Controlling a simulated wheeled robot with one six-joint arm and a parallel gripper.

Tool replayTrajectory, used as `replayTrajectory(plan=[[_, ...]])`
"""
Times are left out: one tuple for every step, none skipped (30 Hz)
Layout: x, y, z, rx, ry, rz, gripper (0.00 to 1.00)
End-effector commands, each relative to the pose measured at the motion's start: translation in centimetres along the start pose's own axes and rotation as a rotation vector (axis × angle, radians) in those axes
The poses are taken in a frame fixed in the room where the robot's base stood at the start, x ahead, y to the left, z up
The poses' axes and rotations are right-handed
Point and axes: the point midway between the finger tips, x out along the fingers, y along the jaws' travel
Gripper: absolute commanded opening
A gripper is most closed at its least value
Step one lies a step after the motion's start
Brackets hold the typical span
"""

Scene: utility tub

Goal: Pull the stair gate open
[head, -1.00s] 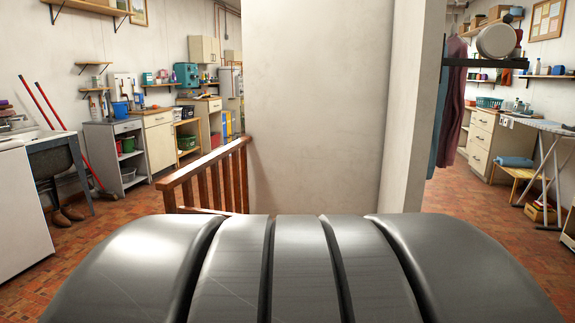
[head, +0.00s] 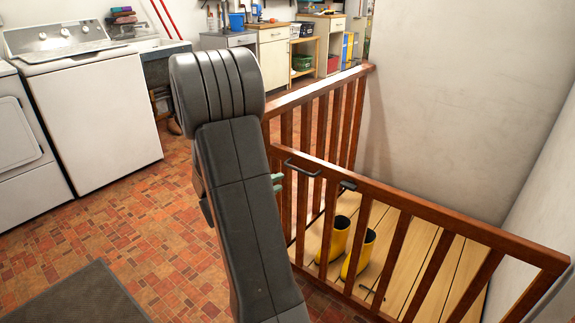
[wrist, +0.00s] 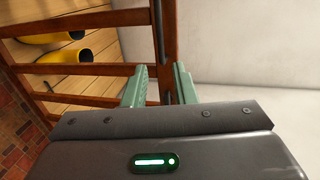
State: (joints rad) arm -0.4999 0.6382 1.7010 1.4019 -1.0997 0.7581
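The brown wooden stair gate (head: 420,207) runs from the left corner post toward the right wall in the head view and looks closed. A dark bar handle (head: 302,168) is on its top rail near the left end. My gripper (head: 277,182) is just left of that handle; my arm hides most of it. In the wrist view my gripper (wrist: 160,75) has its two green fingers apart. The gate's top rail (wrist: 170,45) shows between and beyond them, with the dark handle (wrist: 157,17) along it. I see no grasp; the exact depth is unclear.
Yellow boots (head: 338,238) stand on the wooden boards behind the gate. A fixed wooden railing (head: 318,92) runs back from the corner. A white washing machine (head: 93,105) is at the left. A grey mat (head: 75,297) lies front left. Tiled floor there is open.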

Motion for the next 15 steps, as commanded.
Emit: replayTrajectory(plan=[[0.1, 0.1, 0.0, 0.008, 0.01, -0.002, 0.25], [0.2, 0.2, 0.0, 0.01, 0.014, -0.002, 0.25], [0.5, 0.2, -0.1, 0.012, 0.016, -0.002, 0.25], [0.8, 0.2, -0.1, 0.012, 0.017, -0.002, 0.25], [1.2, 0.3, -0.1, 0.012, 0.017, -0.002, 0.25], [1.9, 0.3, -0.1, 0.012, 0.017, -0.001, 0.25], [2.4, 0.3, -0.1, 0.011, 0.017, -0.002, 0.25], [3.0, 0.3, -0.2, 0.01, 0.017, -0.003, 0.25], [3.8, 0.3, -0.2, 0.01, 0.017, -0.002, 0.25], [4.5, 0.3, -0.2, 0.011, 0.017, -0.002, 0.25], [5.2, 0.3, -0.2, 0.011, 0.018, -0.002, 0.25], [6.1, 0.3, -0.2, 0.01, 0.017, -0.002, 0.25], [6.7, 0.3, -0.2, 0.01, 0.016, -0.002, 0.25], [7.4, 0.3, -0.2, 0.011, 0.017, -0.002, 0.25], [8.2, 0.3, -0.2, 0.01, 0.016, -0.001, 0.25]])
